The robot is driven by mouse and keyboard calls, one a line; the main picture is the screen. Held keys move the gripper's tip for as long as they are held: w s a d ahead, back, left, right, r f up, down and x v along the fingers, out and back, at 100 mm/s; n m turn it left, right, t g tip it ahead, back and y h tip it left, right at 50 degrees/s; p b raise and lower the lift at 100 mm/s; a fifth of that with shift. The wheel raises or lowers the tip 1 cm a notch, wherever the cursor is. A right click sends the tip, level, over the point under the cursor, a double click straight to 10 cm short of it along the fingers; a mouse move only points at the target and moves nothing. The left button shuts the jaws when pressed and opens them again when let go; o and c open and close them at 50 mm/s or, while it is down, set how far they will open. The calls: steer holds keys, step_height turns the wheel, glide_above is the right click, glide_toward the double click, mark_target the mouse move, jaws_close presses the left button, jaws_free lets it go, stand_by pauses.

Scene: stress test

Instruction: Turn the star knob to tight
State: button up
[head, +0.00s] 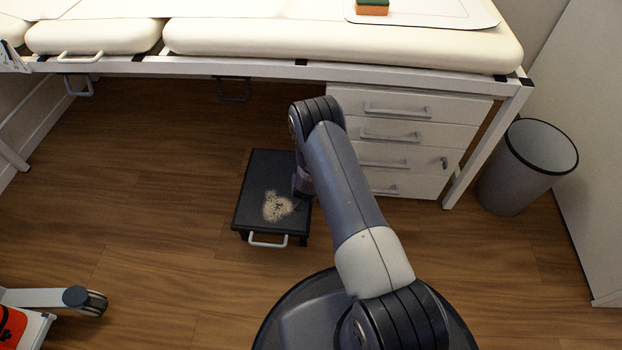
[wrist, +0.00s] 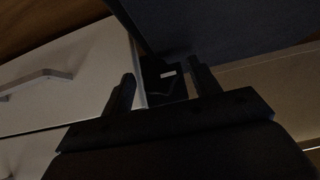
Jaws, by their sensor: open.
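My gripper (wrist: 162,74) is open in the dark wrist view, its two fingers apart. A dark angular part (wrist: 160,82) with a small white mark shows between and beyond the fingers. It may be the star knob or its mount, but it is too dark to tell its shape or whether the fingers touch it. No star knob can be made out in the head view. There my arm bends down beside the cabinet, and its end is mostly hidden behind the arm link.
A cream padded couch (head: 330,42) on a white frame spans the back. Below it stand a white drawer cabinet (head: 410,137) and a black step stool (head: 262,180) with a pale patch. A grey bin (head: 510,175) stands right. The wooden floor at left is largely clear.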

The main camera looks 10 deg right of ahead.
steer(key=shift+c, duration=0.2)
steer(key=c, duration=0.9)
steer(key=shift+c, duration=0.2)
